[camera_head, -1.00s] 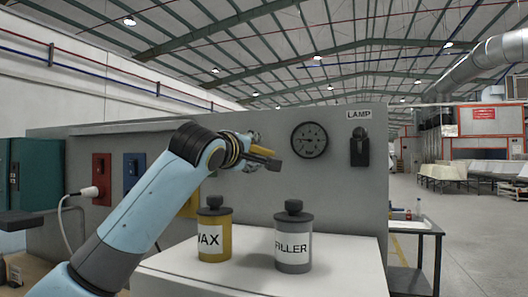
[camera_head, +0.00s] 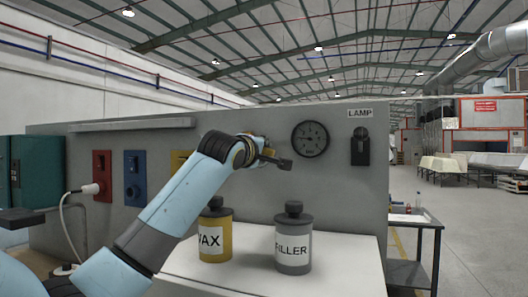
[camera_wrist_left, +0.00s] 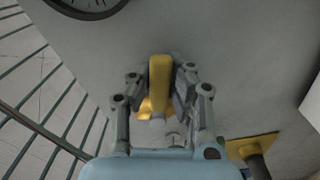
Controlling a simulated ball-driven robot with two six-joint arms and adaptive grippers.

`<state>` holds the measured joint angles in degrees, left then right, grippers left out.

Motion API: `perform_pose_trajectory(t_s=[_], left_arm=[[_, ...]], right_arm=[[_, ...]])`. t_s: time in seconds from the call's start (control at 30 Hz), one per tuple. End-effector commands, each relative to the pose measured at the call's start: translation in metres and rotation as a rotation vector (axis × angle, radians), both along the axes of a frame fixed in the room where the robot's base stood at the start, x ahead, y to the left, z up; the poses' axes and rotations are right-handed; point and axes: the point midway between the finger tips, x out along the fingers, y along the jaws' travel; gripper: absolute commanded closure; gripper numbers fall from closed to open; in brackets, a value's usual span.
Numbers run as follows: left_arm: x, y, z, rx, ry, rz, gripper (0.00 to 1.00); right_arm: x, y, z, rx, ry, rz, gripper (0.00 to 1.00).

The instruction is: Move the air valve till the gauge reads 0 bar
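The round dark pressure gauge (camera_head: 310,139) is on the grey wall panel, right of my left gripper. Its needle is too small to read. Part of the gauge (camera_wrist_left: 88,5) shows at the top of the left wrist view. My left gripper (camera_head: 275,161) is at the panel, left of and below the gauge. In the left wrist view the yellow valve handle (camera_wrist_left: 160,80) stands between the fingers of my left gripper (camera_wrist_left: 162,75), which look closed on it from both sides. The valve's body is mostly hidden. My right gripper is not in view.
A yellow WAX can (camera_head: 215,238) and a grey FILLER can (camera_head: 293,243) stand on a white top (camera_head: 345,255) below the gripper. A LAMP switch (camera_head: 361,148) is right of the gauge. Red (camera_head: 102,175), blue (camera_head: 135,178) and yellow (camera_head: 181,161) wall units are left.

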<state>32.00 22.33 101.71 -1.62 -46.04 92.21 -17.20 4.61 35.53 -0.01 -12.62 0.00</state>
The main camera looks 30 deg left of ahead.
Motion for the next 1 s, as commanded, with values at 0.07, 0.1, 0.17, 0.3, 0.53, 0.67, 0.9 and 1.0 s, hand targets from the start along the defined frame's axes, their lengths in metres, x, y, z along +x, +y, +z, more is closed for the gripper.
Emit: perform_pose_trajectory(t_s=[0.07, 0.1, 0.17, 0.3, 0.53, 0.67, 0.9, 1.0], left_arm=[[0.0, 0.0, 0.0, 0.0, 0.0, 0.0, 1.0], [0.0, 0.0, 0.0, 0.0, 0.001, 0.0, 1.0], [0.0, 0.0, 0.0, 0.0, 0.001, 0.0, 1.0], [0.0, 0.0, 0.0, 0.0, 0.001, 0.0, 1.0], [0.0, -0.001, 0.003, -0.044, -0.011, 0.001, 1.0], [0.001, -0.002, 0.01, -0.177, -0.044, 0.001, 1.0], [0.001, -0.003, 0.017, -0.279, -0.066, 0.0, 1.0], [0.001, -0.003, 0.017, -0.277, -0.066, 0.001, 1.0]], right_arm=[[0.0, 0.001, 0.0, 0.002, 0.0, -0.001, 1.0], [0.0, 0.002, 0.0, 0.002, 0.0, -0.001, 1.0], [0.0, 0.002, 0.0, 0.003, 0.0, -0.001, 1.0], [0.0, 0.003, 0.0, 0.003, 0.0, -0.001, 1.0], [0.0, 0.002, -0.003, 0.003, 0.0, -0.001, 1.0], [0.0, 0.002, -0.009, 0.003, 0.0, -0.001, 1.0], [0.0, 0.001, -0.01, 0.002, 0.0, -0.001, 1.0], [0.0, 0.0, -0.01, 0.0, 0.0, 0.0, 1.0]])
